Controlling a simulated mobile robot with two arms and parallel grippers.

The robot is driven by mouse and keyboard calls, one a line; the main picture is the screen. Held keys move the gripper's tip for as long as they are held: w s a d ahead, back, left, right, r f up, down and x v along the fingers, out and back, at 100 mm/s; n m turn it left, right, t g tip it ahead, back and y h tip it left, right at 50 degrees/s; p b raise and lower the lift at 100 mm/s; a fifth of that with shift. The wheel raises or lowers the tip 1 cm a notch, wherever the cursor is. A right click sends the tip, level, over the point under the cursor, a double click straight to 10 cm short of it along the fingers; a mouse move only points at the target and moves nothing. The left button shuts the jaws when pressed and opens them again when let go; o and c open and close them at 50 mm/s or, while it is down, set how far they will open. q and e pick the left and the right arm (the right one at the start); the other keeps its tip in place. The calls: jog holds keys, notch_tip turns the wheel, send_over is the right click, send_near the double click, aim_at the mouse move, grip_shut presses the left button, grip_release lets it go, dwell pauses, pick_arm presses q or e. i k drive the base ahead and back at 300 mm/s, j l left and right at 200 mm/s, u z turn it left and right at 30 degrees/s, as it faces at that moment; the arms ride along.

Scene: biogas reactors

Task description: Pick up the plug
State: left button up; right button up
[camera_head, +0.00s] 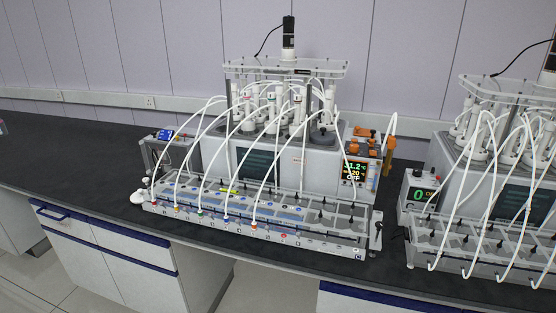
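No separate plug can be made out for certain at this size. The front rack (330,241) of the middle biogas reactor holds a row of coloured ports, with white tubes (262,183) arching down into them from the reactor vessels. A small white rounded object (138,197) sits at the rack's left end; I cannot tell what it is. A small yellow-green piece (229,190) lies on the rack's top. Neither of my grippers is in view.
The reactor body (312,167) and an orange-topped unit with a lit display (355,171) stand behind the rack. A second reactor (455,190) with its own tubes stands at the right. The dark bench top (60,150) is mostly clear at the left.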

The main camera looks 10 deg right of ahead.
aim_at(137, 197)
jog(key=i+j+z, duration=0.15)
jog(key=i+j, duration=0.55)
jog(key=i, duration=0.15)
